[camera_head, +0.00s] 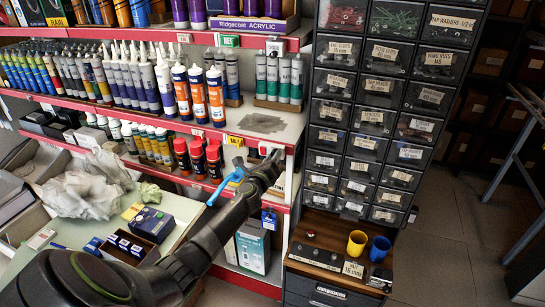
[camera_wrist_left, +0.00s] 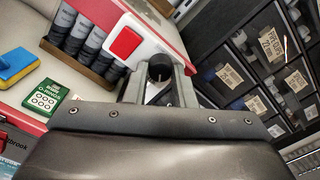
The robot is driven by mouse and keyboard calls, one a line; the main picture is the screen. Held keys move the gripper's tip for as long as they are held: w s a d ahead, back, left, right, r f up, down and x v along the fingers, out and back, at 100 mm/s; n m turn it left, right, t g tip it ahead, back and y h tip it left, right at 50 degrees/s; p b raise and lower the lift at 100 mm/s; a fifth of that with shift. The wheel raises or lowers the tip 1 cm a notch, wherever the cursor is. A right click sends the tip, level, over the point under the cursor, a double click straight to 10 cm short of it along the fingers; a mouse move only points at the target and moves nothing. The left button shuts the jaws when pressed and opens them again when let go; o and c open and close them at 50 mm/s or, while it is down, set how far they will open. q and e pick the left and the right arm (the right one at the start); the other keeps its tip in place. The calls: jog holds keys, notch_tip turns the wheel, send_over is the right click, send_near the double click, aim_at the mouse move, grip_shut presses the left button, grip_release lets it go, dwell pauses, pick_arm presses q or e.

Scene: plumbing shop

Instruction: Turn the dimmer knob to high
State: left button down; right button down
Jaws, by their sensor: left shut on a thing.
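The dimmer knob (camera_wrist_left: 159,69) is a small dark round knob in the left wrist view, on a white plate with a red square switch (camera_wrist_left: 125,43) beside it. The plate is on the shelf's red front edge. My left gripper (camera_head: 274,160) reaches this shelf edge in the head view. Its fingers are shut on the knob, one on each side. In the head view the gripper hides the knob. The knob's setting cannot be read. My right gripper is not in view.
Shelves of tubes and bottles (camera_head: 110,75) stand at the left. A dark drawer cabinet (camera_head: 365,105) stands close to the right of my left gripper. A blue-handled tool (camera_head: 228,182) shows beside my arm. Yellow and blue cups (camera_head: 357,243) stand on the lower ledge.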

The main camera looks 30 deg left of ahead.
pick_arm(q)
jog(key=m+p, duration=0.1)
jog(key=m, duration=0.4)
jog(key=shift+f+m, duration=0.15)
jog(key=shift+m, duration=0.25)
dwell(0.4)
jog(key=c, duration=1.5)
grip_release()
jog(key=shift+a, duration=0.1)
jog(key=shift+s, duration=0.15)
